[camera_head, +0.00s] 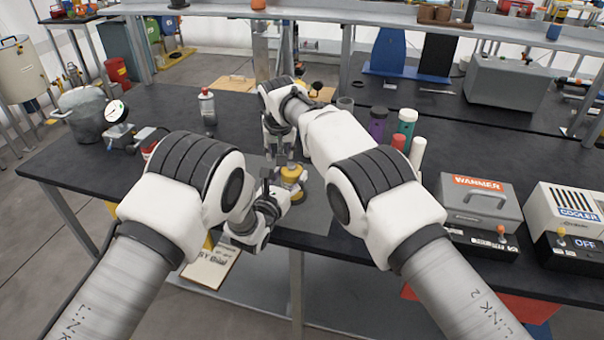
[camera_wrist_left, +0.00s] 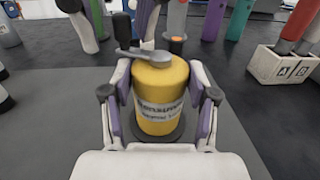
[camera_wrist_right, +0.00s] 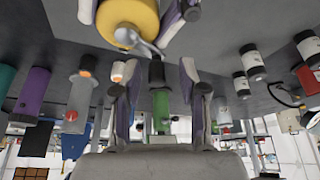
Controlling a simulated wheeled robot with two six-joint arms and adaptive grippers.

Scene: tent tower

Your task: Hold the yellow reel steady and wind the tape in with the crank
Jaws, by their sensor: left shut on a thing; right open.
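The yellow reel (camera_head: 291,174) stands upright near the table's front edge. In the left wrist view the reel (camera_wrist_left: 160,98) has a pale label and a dark round base. A grey crank (camera_wrist_left: 143,54) lies across its top. My left gripper (camera_wrist_left: 158,105) is shut around the reel's body, a finger on each side. In the right wrist view, which is upside down, the reel (camera_wrist_right: 128,14) and crank (camera_wrist_right: 146,43) show at the top. My right gripper (camera_wrist_right: 158,92) is open, with its fingers short of the crank. I cannot tell whether anything near lies between them.
Purple (camera_head: 377,122) and green (camera_head: 407,121) bottles and red and white cylinders stand right of the reel. A warmer (camera_head: 481,200) and a cooler (camera_head: 570,215) stand further right. A grey bottle (camera_head: 207,106) and a gauge (camera_head: 117,111) stand at left. Dark table lies bare between them.

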